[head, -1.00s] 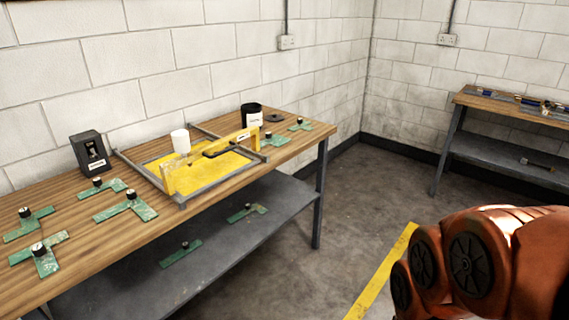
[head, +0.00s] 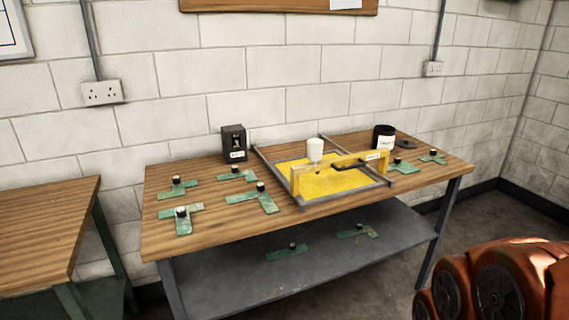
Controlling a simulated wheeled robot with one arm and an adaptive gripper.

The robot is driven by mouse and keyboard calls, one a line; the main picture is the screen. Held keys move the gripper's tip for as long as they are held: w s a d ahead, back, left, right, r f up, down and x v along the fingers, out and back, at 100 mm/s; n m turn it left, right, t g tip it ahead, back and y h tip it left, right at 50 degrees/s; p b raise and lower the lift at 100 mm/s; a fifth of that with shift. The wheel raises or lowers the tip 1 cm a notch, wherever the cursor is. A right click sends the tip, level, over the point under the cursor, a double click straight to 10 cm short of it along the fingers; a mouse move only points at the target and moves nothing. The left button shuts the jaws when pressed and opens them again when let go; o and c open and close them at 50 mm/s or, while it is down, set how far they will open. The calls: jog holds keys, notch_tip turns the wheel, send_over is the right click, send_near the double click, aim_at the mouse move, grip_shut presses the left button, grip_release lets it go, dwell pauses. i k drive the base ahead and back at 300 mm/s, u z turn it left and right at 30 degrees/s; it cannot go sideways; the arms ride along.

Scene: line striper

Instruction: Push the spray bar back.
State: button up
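The line striper stands on the wooden workbench (head: 215,240). It has a grey rail frame (head: 262,165) around a yellow bed (head: 318,180). My gripper is not in view; only orange links of my arm show at the lower right, apart from the bench.
Several green L-shaped pieces with black knobs (head: 258,198) lie on the bench, and more on the grey lower shelf (head: 230,275). A black box (head: 234,143) stands left of the frame, a black pot (head: 383,136) right of it. Another wooden table (head: 40,225) is at the left.

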aim_at(315, 146)
jog(key=u, duration=0.55)
jog(key=i, duration=1.1)
jog(key=z, duration=0.15)
